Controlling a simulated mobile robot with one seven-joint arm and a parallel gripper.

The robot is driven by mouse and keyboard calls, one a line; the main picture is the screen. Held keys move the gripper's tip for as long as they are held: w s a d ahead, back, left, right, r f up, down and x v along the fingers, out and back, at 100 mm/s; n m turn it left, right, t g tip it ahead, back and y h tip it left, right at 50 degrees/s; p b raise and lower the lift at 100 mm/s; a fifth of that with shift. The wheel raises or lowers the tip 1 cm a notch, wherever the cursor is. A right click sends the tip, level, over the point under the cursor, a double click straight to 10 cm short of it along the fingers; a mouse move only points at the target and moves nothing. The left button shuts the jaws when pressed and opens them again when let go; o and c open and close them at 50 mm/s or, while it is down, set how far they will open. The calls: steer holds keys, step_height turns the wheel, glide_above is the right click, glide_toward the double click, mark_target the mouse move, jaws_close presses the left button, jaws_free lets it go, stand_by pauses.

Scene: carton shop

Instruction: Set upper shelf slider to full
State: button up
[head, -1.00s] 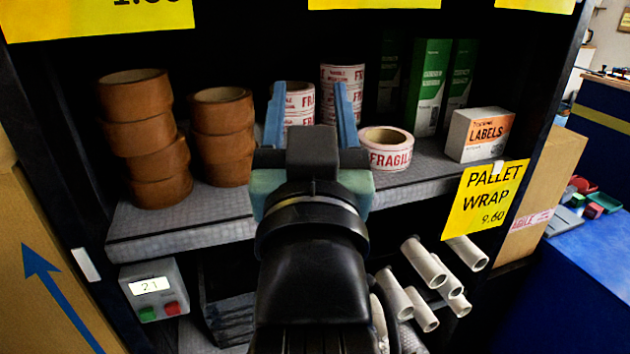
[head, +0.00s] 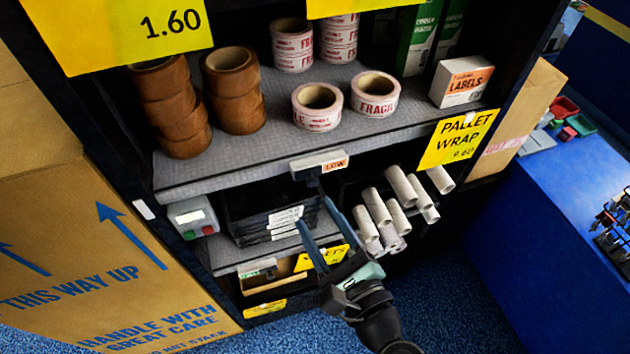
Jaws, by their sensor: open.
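The upper shelf slider (head: 320,163) is a small grey unit on the front edge of the upper shelf (head: 230,172), near its middle. Its orange label appears to read LOW. My gripper (head: 313,211) is open and empty, with its two blue fingers pointing up toward the shelf. In the picture it is just below the slider, apart from it. A second, similar slider (head: 257,268) sits on the lower shelf edge, left of my gripper; its greenish label is too small to read.
Brown tape rolls (head: 235,90), FRAGILE tape rolls (head: 317,107) and a labels box (head: 461,82) stand on the upper shelf. White tubes (head: 385,210) and dark trays (head: 275,220) are below. A button box (head: 193,217) is left, a carton (head: 90,250) further left, a blue counter (head: 570,220) right.

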mark_target(313, 185)
steer(key=s+d+f+m+t+h, duration=0.2)
steer(key=s+d+f+m, duration=0.15)
steer(key=m, duration=0.35)
steer(key=shift+m, duration=0.4)
steer(key=x, duration=0.4)
steer(key=p+x, duration=0.1)
steer(key=x, duration=0.3)
steer(key=p+x, duration=0.1)
steer(key=x, duration=0.4)
steer(key=shift+s+a+r, duration=0.1)
steer(key=shift+s+a, duration=0.05)
steer(key=shift+a, duration=0.1)
jaws_close()
